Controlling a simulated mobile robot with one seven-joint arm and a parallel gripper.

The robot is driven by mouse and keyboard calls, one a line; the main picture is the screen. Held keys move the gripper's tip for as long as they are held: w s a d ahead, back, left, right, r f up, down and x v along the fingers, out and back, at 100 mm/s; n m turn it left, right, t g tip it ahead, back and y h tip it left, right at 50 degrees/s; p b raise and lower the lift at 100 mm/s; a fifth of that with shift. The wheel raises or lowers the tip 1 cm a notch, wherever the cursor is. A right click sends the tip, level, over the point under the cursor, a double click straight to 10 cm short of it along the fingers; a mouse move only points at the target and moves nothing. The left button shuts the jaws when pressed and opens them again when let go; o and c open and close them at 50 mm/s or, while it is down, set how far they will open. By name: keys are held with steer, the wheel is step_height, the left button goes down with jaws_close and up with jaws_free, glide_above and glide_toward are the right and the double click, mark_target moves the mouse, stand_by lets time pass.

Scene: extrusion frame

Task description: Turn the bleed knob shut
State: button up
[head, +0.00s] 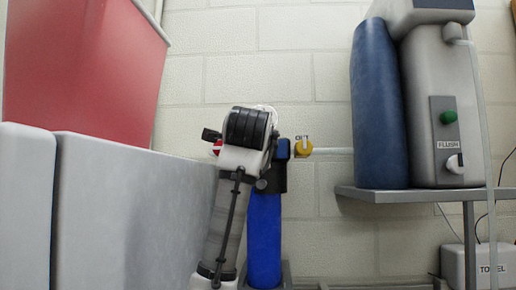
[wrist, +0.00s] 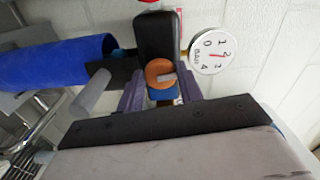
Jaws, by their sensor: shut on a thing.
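Part of the knob's rim is hidden. In the head view my arm covers the knob and fingers. The blue filter cylinder (head: 264,240) stands upright below the head, and it also shows in the wrist view (wrist: 55,63).
A round gauge (wrist: 208,50) marked in bar is close right of my gripper. A yellow knob (head: 302,147) is on the pipe right of the filter, and a red part (head: 217,147) is at left. A shelf (head: 430,194) carries a grey machine (head: 438,110).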

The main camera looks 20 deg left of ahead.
steer(key=shift+m, duration=0.6)
steer(key=o, duration=1)
steer(key=shift+s, duration=0.1)
steer(key=b+v, duration=0.5)
steer(key=v, duration=0.8)
steer(key=shift+s+d+b, duration=0.15)
steer(key=shift+s+b, duration=0.15)
steer(key=shift+b, duration=0.05)
